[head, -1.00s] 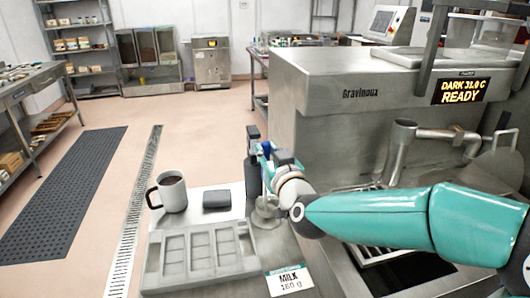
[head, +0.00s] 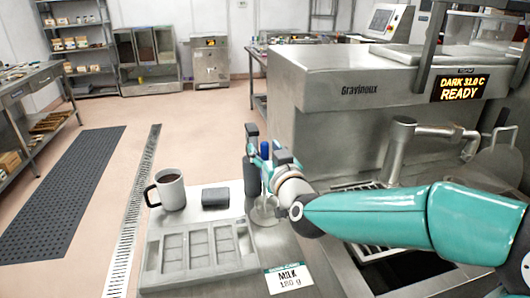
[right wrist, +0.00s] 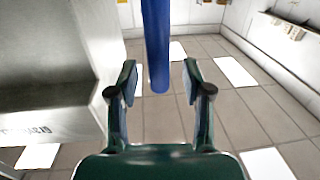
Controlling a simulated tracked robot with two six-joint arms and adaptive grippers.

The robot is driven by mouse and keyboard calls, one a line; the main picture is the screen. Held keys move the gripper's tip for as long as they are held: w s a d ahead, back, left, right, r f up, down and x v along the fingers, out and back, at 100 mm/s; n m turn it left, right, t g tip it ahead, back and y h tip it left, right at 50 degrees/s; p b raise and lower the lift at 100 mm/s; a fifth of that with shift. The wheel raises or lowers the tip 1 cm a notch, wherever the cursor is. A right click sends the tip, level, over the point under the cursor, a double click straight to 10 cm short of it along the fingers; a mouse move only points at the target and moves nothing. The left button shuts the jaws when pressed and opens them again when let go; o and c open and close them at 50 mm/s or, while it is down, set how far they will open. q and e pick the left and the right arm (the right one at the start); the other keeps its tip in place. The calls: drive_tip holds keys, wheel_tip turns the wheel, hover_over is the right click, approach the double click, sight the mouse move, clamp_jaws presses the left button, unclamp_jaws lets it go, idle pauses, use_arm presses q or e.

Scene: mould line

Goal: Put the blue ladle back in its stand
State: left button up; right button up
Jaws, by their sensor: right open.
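The blue ladle's handle (head: 265,149) stands upright beside the mould tray in the head view. My right gripper (head: 263,162) is around it with its fingers spread apart. In the right wrist view the blue handle (right wrist: 157,45) comes down from the top between the two open fingers of the gripper (right wrist: 160,78), with gaps on both sides. A small grey metal piece (head: 263,213), perhaps the stand or the ladle's bowl, shows below the gripper. My gripper and wrist hide much of it, so I cannot tell how the ladle sits. My left gripper is not in view.
A mug with dark contents (head: 171,190) and a small dark block (head: 215,196) stand behind the grey mould tray (head: 152,262). A MILK 180 g card (head: 289,279) lies at the front. The large steel machine (head: 345,125) stands behind my right arm.

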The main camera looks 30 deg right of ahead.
drive_tip(key=shift+s, duration=0.1)
drive_tip(key=s+a, duration=0.2)
drive_tip(key=s, duration=0.9)
drive_tip(key=shift+s, duration=0.3)
